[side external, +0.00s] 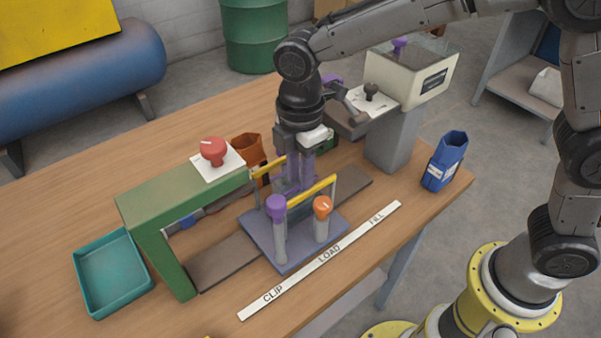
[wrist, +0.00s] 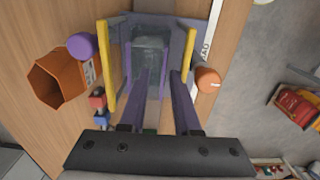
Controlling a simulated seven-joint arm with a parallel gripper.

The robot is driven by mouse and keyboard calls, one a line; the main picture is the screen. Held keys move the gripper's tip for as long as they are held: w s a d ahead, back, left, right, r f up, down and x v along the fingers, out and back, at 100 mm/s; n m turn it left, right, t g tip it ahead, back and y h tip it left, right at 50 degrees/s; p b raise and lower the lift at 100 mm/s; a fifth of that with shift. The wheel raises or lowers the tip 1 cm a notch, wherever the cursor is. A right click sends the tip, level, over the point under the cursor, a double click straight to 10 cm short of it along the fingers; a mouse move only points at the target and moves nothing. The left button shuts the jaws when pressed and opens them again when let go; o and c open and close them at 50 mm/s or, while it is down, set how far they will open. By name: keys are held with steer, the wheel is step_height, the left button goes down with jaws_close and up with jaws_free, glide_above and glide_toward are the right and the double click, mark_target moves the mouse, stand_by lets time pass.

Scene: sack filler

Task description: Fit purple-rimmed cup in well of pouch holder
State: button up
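The pouch holder is a blue-grey plate (side external: 297,254) with yellow rails (side external: 312,191). A purple-topped post (side external: 277,208) and an orange-topped post (side external: 322,206) stand on its near side. My gripper (side external: 297,185) points down between the rails. In the wrist view, its two purple fingers (wrist: 161,76) are apart, with a gap between them. Beyond the fingertips, between the rails, is a murky grey-green translucent vessel (wrist: 150,48) with purplish edges. It may be the purple-rimmed cup, but I cannot tell whether it sits in the well. The fingers hide much of it in the side view.
An orange hexagonal container (wrist: 58,80) stands beside the holder. A green arch with a red knob (side external: 213,151) and a teal tray (side external: 112,271) are at left. A blue container (side external: 445,161) stands near the right table edge. A hopper machine (side external: 410,75) is behind.

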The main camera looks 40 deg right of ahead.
steer(key=shift+s+r, duration=0.1)
step_height(320, 180, up, 13)
steer(key=s+d+r+m+t, duration=0.1)
steer(key=s+d+r+m, duration=0.1)
steer(key=d+r, duration=0.5)
steer(key=s+d+m+t, duration=0.2)
steer(key=s+d+m, duration=0.2)
steer(key=s+d, duration=0.4)
steer(key=s+d+f+m+t, duration=0.2)
steer(key=s+d+f+m, duration=0.5)
steer(key=s+f+m, duration=0.2)
step_height(320, 180, down, 2)
steer(key=m, duration=0.3)
steer(key=shift+s+f+t, duration=0.25)
steer(key=shift+t, duration=0.05)
